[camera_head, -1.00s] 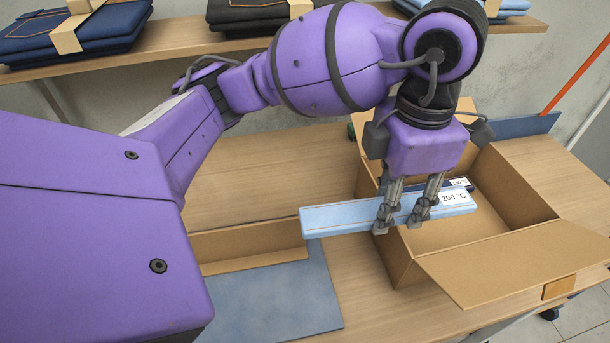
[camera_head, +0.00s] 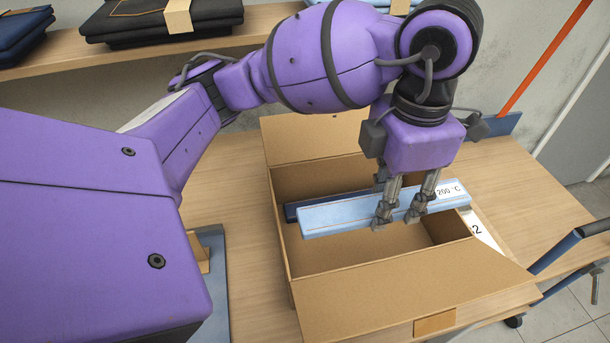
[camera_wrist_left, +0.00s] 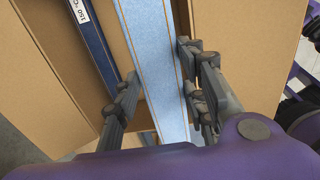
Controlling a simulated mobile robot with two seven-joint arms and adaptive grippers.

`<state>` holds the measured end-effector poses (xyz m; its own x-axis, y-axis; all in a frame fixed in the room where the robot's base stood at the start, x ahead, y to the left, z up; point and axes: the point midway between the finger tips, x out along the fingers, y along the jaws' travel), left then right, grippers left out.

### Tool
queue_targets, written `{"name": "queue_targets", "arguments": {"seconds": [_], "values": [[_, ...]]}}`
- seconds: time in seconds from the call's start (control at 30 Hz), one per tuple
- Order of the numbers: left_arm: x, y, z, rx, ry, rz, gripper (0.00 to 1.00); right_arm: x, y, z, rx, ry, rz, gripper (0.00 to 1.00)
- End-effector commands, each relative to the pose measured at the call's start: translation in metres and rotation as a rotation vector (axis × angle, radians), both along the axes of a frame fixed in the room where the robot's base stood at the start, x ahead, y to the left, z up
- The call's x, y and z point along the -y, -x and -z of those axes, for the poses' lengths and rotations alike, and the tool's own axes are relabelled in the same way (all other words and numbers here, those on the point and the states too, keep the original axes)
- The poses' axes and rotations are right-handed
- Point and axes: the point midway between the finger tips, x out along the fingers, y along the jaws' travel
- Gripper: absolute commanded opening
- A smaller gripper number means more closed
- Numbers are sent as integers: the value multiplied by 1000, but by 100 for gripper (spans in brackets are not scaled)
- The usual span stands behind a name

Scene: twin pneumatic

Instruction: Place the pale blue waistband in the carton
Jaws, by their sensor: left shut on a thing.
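The pale blue waistband (camera_head: 340,214) is a long flat strip with a white "200 C" label at its right end. My left gripper (camera_head: 396,219) is shut on it near its middle and holds it level over the open carton (camera_head: 380,293). In the left wrist view the waistband (camera_wrist_left: 155,62) runs between the two fingers (camera_wrist_left: 165,95). A dark blue waistband (camera_head: 300,210) lies in the carton behind it; in the left wrist view it carries a "150 °C" label (camera_wrist_left: 82,12). The pale strip hides part of it. My right gripper is not in view.
The carton's flaps are folded outward, with the front flap (camera_head: 420,300) toward me. A white card marked "2" (camera_head: 484,232) lies at the carton's right side. A shelf (camera_head: 90,50) with folded dark garments (camera_head: 150,20) runs behind. Bare wooden table (camera_head: 525,185) shows at right.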

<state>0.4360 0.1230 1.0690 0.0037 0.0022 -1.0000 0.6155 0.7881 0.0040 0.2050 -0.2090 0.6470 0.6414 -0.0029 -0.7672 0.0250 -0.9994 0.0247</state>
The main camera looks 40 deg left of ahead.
Motion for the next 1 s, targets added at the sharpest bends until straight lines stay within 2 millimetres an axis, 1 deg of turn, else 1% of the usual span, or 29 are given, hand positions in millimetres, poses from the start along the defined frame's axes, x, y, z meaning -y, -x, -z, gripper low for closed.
{"name": "queue_targets", "arguments": {"seconds": [0.17, 0.3, 0.43, 0.53, 0.73, 0.9, 1.0], "values": [[-1, 3, 41, -15, -2, 0, 11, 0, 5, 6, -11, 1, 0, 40], [-1, 3, 79, -14, -1, -1, 11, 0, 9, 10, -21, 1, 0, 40], [-1, 3, 109, -12, -1, -1, 11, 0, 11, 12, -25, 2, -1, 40], [0, 2, 124, -8, 0, -1, 11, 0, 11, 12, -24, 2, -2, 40], [0, 1, 139, -5, 0, 1, 11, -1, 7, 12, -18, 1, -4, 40], [0, 1, 167, -7, -1, 0, 11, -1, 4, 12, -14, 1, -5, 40], [0, 1, 176, -4, 0, 1, 11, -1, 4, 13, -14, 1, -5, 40]]}}
